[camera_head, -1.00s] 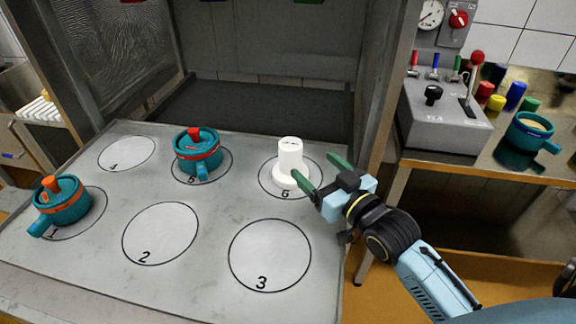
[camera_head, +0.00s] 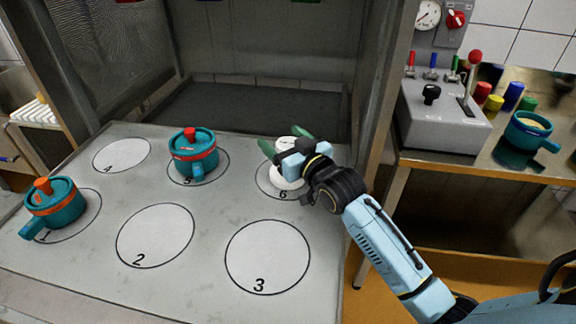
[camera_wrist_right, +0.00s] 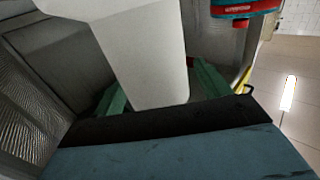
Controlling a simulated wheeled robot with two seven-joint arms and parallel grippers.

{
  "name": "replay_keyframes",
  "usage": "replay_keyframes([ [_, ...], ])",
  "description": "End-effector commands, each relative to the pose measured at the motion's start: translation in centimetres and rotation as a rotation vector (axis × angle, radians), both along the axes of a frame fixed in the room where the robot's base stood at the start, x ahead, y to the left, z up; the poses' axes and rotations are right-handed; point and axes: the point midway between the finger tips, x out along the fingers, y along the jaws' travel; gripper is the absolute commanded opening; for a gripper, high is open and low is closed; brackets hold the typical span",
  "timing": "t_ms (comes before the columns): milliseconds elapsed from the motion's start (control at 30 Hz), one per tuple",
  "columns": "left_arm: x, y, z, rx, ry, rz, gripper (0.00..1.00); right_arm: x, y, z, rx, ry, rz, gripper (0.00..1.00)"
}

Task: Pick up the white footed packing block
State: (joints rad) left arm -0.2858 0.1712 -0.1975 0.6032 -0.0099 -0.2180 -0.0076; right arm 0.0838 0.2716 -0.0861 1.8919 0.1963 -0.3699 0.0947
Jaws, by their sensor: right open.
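The white footed packing block (camera_head: 289,170) stands upright on circle 6 at the back right of the grey table in the head view. My right gripper (camera_head: 285,141) is in front of it and hides much of its middle. In the right wrist view the white block (camera_wrist_right: 148,62) fills the space between my two green fingers (camera_wrist_right: 161,95), one on each side. The jaws are open, and I cannot tell whether either finger touches the block. My left gripper is not in view.
Teal lidded pots stand on circle 5 (camera_head: 193,157) and circle 1 (camera_head: 56,210). Circles 2, 3 and 4 are empty. A grey control box (camera_head: 440,122) and a teal cup (camera_head: 530,133) stand on the right bench. A post (camera_head: 385,100) rises close behind my right arm.

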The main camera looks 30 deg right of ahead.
Motion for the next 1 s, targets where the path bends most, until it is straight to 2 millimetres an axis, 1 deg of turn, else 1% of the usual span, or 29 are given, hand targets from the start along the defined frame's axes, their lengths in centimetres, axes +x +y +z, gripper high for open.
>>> replay_keyframes([
  [233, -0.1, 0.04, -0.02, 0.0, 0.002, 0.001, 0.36, 0.17, 0.02, 0.0, 0.0, 0.001, 0.0, 0.76],
  [800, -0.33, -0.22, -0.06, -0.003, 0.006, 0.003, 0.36, 0.13, 0.0, -0.01, -0.001, 0.001, 0.0, 0.01],
  [1000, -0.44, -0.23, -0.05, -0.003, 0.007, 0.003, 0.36, 0.14, -0.01, 0.15, -0.001, -0.003, 0.0, 0.0],
])
